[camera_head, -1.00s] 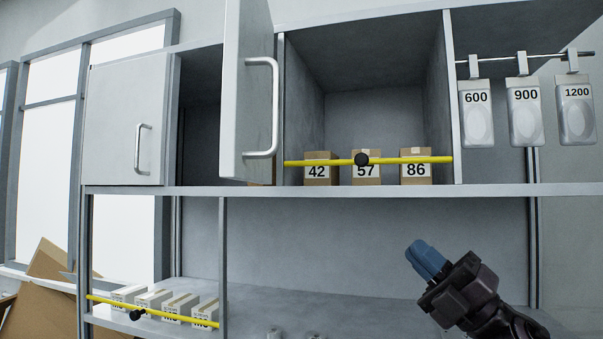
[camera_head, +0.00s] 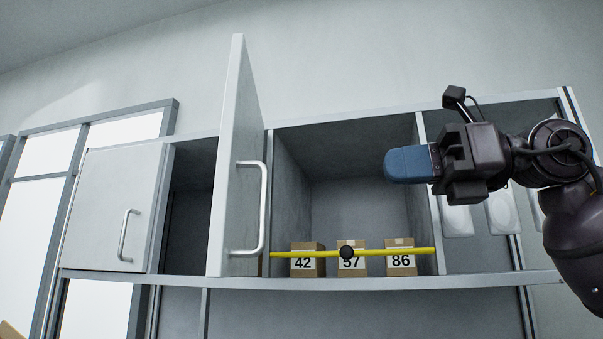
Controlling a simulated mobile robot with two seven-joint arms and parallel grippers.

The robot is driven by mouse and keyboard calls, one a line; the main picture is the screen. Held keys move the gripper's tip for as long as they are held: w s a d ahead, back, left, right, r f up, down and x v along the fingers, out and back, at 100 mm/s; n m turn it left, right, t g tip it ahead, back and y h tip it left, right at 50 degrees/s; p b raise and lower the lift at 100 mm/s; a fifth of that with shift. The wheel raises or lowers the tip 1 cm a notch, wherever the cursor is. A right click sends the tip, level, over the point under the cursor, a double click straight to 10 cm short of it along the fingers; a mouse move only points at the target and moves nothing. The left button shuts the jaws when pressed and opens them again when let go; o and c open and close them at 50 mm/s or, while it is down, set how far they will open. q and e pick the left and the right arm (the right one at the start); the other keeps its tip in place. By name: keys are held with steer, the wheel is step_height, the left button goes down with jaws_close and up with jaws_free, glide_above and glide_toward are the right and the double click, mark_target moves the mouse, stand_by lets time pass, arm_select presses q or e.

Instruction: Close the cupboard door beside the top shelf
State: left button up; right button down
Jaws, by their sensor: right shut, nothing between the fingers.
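The cupboard door (camera_head: 236,165) stands swung open, jutting out from the cupboard toward me. It has a silver bar handle (camera_head: 263,208) on its right-hand face. Behind it is a dark cupboard opening (camera_head: 190,205). The top shelf compartment (camera_head: 360,195) lies to the right of the door. My right gripper (camera_head: 392,165) has blue fingers, is shut and empty, and points left. It is in front of the compartment's right side, well to the right of the door and apart from it. My left gripper is not in view.
A shut cupboard door (camera_head: 112,205) with a handle is at the left. In the compartment, boxes marked 42 (camera_head: 305,263), 57 (camera_head: 351,265) and 86 (camera_head: 401,262) stand behind a yellow bar (camera_head: 290,254). White hanging containers (camera_head: 457,222) are partly hidden behind my right arm.

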steer(key=p+x, duration=0.3)
steer(key=x, duration=1.1)
steer(key=shift+p, duration=0.35)
